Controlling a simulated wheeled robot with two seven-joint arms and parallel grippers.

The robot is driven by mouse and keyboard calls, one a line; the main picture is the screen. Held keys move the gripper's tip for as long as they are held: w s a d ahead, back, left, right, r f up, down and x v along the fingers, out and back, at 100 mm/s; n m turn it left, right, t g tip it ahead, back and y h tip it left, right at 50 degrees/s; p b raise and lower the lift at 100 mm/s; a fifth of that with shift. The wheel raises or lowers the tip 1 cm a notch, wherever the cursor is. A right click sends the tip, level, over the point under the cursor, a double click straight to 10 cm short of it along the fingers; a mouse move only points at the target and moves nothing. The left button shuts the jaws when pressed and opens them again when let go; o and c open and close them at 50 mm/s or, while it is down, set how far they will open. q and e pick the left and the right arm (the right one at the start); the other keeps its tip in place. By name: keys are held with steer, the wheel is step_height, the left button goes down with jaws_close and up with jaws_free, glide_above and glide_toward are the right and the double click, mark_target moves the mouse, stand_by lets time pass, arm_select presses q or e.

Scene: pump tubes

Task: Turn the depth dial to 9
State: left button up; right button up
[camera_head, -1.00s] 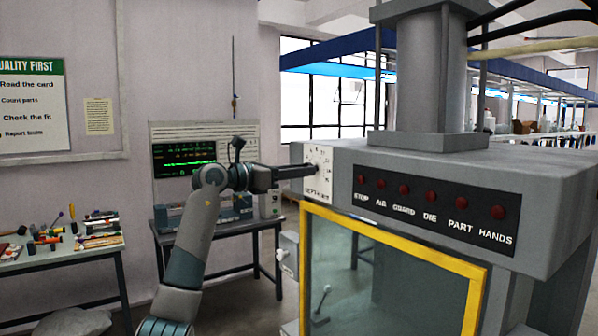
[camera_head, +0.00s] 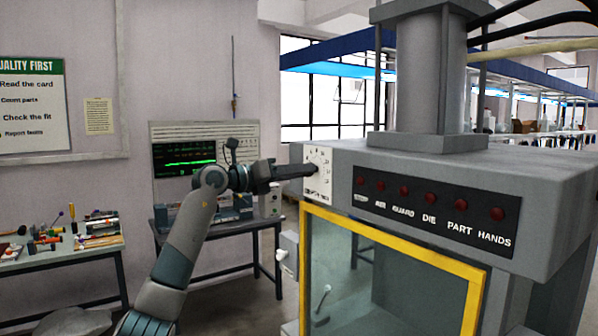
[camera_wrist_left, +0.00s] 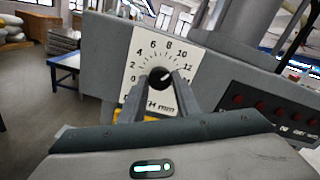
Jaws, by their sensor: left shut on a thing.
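The depth dial is a black round knob (camera_wrist_left: 158,77) on a white scale plate (camera_wrist_left: 150,58), marked with even numbers and "mm". The plate also shows in the head view (camera_head: 318,160), on the left corner of the grey press housing. My left gripper (camera_wrist_left: 159,88) has its two fingers on either side of the knob and is shut on it. The knob's white pointer line tilts to the upper right, roughly towards the 10 to 12 side; the exact reading is not clear. The fingers hide the lower plate. My right gripper is not in view.
A row of red lamps (camera_head: 431,196) with labels runs along the press front. A yellow-framed guard window (camera_head: 390,275) is below. A bench with a green-lit screen (camera_head: 185,156) stands behind my arm, and a table with tools (camera_head: 60,262) stands at left.

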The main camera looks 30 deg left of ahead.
arm_select(q)
steer(key=shift+n+p, duration=0.3)
steer(key=shift+n, duration=1.4)
steer(key=o, duration=1)
steer(key=shift+o, duration=0.2)
steer(key=shift+s+a, duration=0.1)
steer(key=shift+s, duration=0.05)
steer(key=b+v, duration=0.8)
steer(key=v, duration=0.9)
steer(key=shift+b, duration=0.3)
steer(key=shift+a+f, duration=0.1)
